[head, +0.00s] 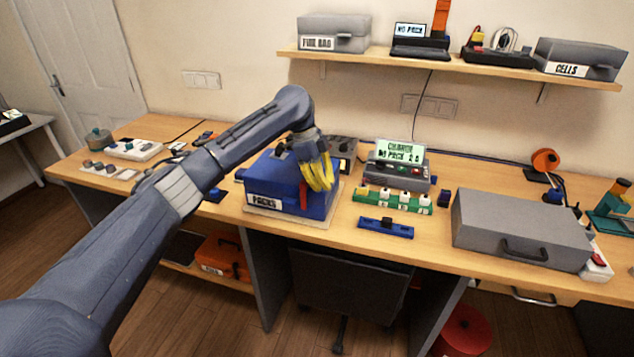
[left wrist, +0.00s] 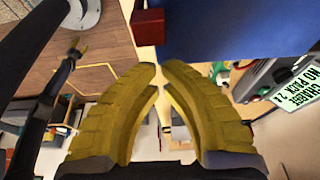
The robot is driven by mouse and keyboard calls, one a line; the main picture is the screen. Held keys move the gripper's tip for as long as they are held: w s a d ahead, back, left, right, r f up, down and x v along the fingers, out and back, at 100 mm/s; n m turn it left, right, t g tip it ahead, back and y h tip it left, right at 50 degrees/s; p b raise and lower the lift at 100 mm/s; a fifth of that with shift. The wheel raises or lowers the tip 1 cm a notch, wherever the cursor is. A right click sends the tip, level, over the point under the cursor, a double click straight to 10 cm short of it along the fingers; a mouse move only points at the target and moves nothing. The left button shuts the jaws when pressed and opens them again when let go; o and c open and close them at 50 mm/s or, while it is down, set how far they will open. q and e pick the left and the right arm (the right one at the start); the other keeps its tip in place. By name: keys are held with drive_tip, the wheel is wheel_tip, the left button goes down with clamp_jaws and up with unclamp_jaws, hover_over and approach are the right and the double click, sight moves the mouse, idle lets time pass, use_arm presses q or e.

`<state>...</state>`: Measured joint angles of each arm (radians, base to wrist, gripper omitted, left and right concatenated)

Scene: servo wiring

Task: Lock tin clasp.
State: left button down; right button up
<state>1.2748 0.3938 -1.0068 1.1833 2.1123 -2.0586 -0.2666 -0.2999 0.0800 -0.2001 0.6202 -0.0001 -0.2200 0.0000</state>
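The blue tin (head: 272,180), labelled PACKS, stands on a pale board near the front edge of the bench, and its lid looks down. Its red clasp (head: 303,195) is on the right part of the tin. My left gripper (head: 320,186), with yellow fingers, is just right of the clasp in the head view. In the left wrist view the red clasp (left wrist: 148,27) lies beyond the fingertips (left wrist: 160,66), against the blue tin (left wrist: 230,28). The fingertips are almost together with nothing between them. A gap shows between fingertips and clasp.
Right of the tin are a charger with a lit sign (head: 398,152), a green strip of cells (head: 394,201) and a blue holder (head: 385,228). A large grey case (head: 520,228) lies farther right. A shelf (head: 450,67) hangs above.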

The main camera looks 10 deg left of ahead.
use_arm(q)
drive_tip(key=d+v, duration=0.1)
drive_tip(key=v, duration=0.8)
drive_tip(key=shift+r, duration=0.5)
drive_tip(key=shift+d, duration=0.1)
